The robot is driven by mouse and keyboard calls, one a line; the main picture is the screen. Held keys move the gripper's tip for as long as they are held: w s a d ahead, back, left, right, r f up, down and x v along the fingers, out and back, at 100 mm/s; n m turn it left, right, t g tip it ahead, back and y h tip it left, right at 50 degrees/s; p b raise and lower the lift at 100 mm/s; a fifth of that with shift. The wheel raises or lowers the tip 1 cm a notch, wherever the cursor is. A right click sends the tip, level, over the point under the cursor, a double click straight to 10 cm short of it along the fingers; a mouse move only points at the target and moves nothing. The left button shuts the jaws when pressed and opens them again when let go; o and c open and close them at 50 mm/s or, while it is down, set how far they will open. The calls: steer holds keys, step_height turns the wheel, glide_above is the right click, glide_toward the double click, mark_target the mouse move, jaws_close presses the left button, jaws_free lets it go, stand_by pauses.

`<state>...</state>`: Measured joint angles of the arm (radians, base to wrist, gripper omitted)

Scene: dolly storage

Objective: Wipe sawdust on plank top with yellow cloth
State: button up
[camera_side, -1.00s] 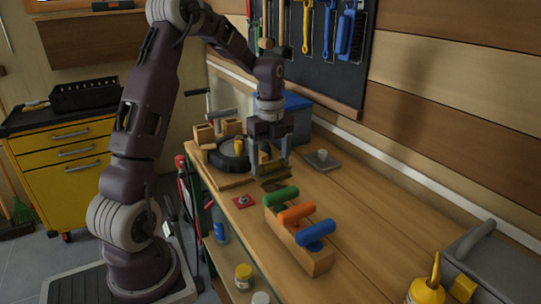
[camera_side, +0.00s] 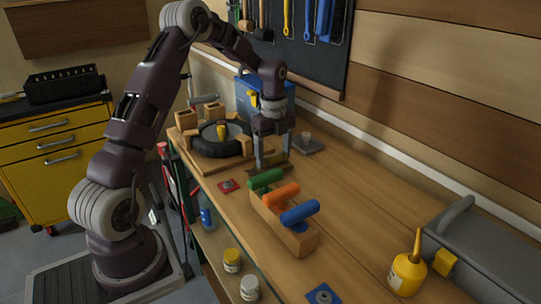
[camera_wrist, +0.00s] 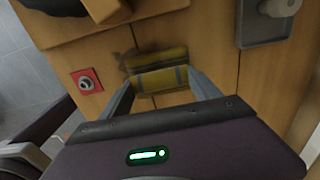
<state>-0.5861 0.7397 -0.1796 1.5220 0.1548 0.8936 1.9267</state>
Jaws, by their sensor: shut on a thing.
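My gripper (camera_side: 273,160) is low over the wooden bench top, just right of the wheel board. In the wrist view my gripper (camera_wrist: 158,84) has its two fingers on either end of a yellow, folded or rolled cloth (camera_wrist: 160,80) and is shut on it. The cloth (camera_side: 272,164) is small and partly hidden by the fingers in the side view. A second yellow-olive strip (camera_wrist: 157,58) shows just beyond it in the wrist view; I cannot tell whether it is part of the cloth. A darker patch lies around it. I cannot make out sawdust clearly.
A black wheel (camera_side: 221,139) with wooden blocks sits on a board (camera_side: 200,164). A wooden rack (camera_side: 290,232) with green, orange and blue handles stands in front of my gripper. A grey plate (camera_side: 309,146) lies behind right. A red tag (camera_side: 228,185) lies left.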

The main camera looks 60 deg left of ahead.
mark_target(255, 164)
steer(key=shift+s, duration=1.55)
steer(key=shift+f, duration=0.6)
stand_by(0.4)
steer(key=shift+s, duration=1.55)
steer(key=shift+w, duration=2)
